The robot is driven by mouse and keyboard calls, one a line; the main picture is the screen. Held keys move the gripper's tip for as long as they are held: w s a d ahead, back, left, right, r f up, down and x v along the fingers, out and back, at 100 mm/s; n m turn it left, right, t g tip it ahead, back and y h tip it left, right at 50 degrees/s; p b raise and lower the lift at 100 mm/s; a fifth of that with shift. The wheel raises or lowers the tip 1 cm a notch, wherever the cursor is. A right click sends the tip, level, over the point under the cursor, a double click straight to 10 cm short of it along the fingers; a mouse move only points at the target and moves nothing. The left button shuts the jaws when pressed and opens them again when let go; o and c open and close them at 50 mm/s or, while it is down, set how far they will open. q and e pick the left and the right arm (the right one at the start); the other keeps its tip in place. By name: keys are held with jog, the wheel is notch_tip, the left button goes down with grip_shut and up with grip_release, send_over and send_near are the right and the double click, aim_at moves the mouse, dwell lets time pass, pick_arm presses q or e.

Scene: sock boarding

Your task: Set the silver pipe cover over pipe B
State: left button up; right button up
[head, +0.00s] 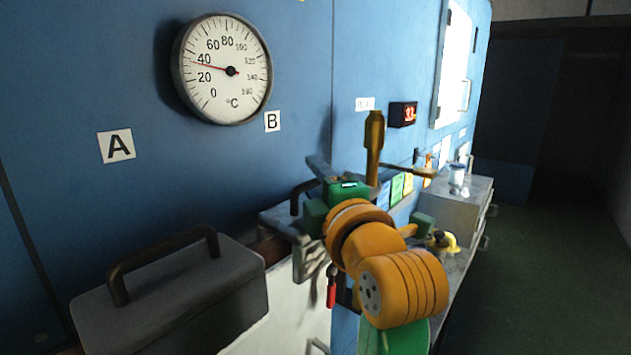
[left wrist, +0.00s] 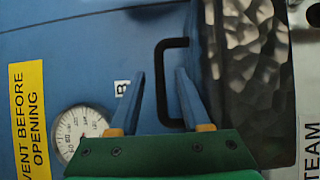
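A silver pipe cover (left wrist: 245,70) with a hammered surface and a black handle (left wrist: 160,85) fills the right of the left wrist view. In the head view a grey cover (head: 280,218) with a dark handle sits below label B (head: 272,121), partly hidden by my arm. My left gripper (left wrist: 160,73) is open; in the wrist view the handle's bar appears between its fingers. I cannot tell whether they touch it. In the head view the left gripper (head: 315,178) is at that handle. Pipe B is not clearly visible. My right gripper is not in view.
A larger grey cover (head: 175,295) with a handle stands below label A (head: 116,146). A round gauge (head: 222,69) is on the blue wall. A dark yellow upright fitting (head: 374,148) stands behind my arm. A grey bench (head: 455,205) holds small items; open floor lies right.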

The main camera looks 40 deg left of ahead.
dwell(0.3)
pick_arm(q)
jog(key=shift+s+d+f+b, duration=0.15)
jog(key=shift+s+d+b, duration=0.1)
jog(key=shift+d+b, duration=0.05)
jog(key=b+v, duration=0.1)
jog(key=v, duration=0.5)
jog(key=shift+d+b, duration=0.2)
jog(key=shift+b, duration=0.1)
jog(key=shift+s, duration=0.1)
